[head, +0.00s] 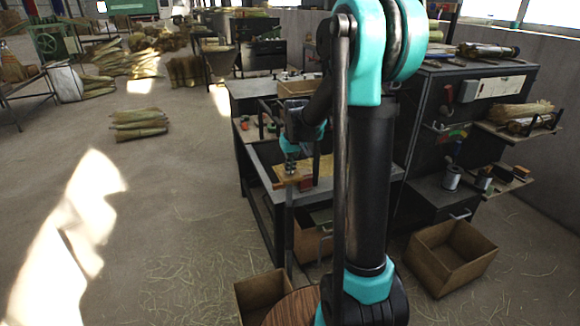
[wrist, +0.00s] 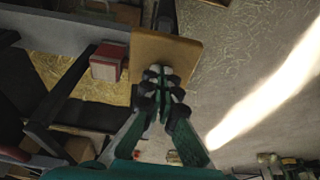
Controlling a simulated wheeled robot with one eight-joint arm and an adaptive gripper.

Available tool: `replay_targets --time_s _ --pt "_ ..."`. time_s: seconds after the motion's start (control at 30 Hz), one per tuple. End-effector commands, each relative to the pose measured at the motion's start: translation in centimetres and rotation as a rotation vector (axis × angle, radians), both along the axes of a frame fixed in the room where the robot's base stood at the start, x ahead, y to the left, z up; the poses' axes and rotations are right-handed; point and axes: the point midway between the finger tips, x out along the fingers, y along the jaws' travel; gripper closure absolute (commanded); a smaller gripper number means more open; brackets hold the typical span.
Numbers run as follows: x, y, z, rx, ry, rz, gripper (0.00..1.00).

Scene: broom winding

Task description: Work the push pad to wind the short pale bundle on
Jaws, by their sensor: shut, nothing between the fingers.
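A flat tan wooden pad (wrist: 178,50) sits at the upper middle of the wrist view, with a small red block (wrist: 105,64) to its left. My gripper (wrist: 162,82) is shut and empty, its fingertips at the near edge of the pad; I cannot tell whether they touch it. In the head view my gripper (head: 291,166) points down at the front corner of the workbench. Yellow straw (wrist: 98,88) lies left of the pad in the wrist view, and straw (head: 322,168) shows behind my gripper in the head view. I cannot tell which straw is the short pale bundle.
The dark metal workbench (head: 253,168) stands in the middle. An open box (head: 452,254) is on the floor at right, below a dark cabinet (head: 468,92) with shelves. Straw bundles (head: 138,122) lie on the floor at left. The floor left of the bench is mostly clear.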

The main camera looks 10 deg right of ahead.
Motion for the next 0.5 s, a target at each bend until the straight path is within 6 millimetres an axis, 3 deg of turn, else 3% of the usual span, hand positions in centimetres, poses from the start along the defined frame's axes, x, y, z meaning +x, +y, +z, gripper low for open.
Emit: replay_targets --time_s 0.5 --pt "0.0 0.0 -1.9 0.000 0.000 0.000 1.00"
